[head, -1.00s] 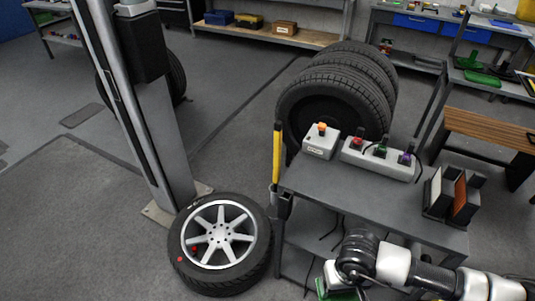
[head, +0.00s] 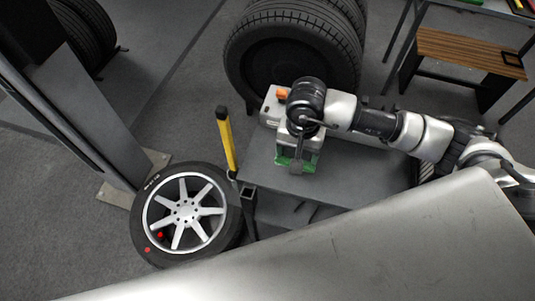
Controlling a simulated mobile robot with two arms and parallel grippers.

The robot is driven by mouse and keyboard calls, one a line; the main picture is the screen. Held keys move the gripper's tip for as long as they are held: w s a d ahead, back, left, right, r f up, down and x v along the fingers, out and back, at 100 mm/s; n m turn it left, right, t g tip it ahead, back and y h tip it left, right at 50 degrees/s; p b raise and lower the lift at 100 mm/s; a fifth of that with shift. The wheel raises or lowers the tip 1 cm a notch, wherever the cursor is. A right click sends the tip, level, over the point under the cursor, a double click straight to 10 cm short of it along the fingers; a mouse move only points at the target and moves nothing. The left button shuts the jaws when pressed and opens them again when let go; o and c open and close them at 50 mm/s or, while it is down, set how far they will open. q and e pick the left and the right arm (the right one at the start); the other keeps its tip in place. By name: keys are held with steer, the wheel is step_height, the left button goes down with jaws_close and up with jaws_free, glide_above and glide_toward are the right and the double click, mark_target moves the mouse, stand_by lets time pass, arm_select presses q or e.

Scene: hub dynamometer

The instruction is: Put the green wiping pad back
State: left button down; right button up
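My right gripper (head: 298,158) reaches in from the right over the grey cart top (head: 345,180). The green wiping pad (head: 309,164) shows at its fingertips, with green on both sides of a dark finger. The gripper appears shut on it, though the wrist hides much of the grip. The pad is over or on the cart top near its left edge; I cannot tell whether it touches the surface. My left gripper is not in view.
A grey box with an orange button (head: 281,94) stands behind my wrist. A yellow-handled tool (head: 226,140) stands upright at the cart's left edge. A wheel (head: 188,213) lies on the floor to the left. Upright tyres (head: 290,50) stand behind the cart.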

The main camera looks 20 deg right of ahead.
mark_target(267, 163)
steer(key=w+a+f, duration=0.1)
steer(key=w+a+f+p, duration=0.1)
steer(key=w+a, duration=0.1)
steer(key=shift+a, duration=0.1)
steer(key=w+a+f, duration=0.2)
steer(key=shift+w+a+f+p, duration=0.1)
steer(key=shift+w+f+p, duration=0.15)
steer(key=shift+w+p, duration=0.15)
steer(key=shift+w+a+f, duration=0.1)
steer(key=shift+w+f, duration=0.05)
steer(key=shift+f, duration=0.05)
step_height(267, 163, down, 3)
steer(key=shift+p, duration=0.65)
steer(key=shift+f, duration=0.4)
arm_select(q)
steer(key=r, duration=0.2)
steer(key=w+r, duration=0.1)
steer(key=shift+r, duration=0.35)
arm_select(e)
steer(key=shift+f, duration=0.1)
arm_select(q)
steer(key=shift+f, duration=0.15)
arm_select(e)
steer(key=shift+f, duration=0.1)
steer(key=o, duration=0.9)
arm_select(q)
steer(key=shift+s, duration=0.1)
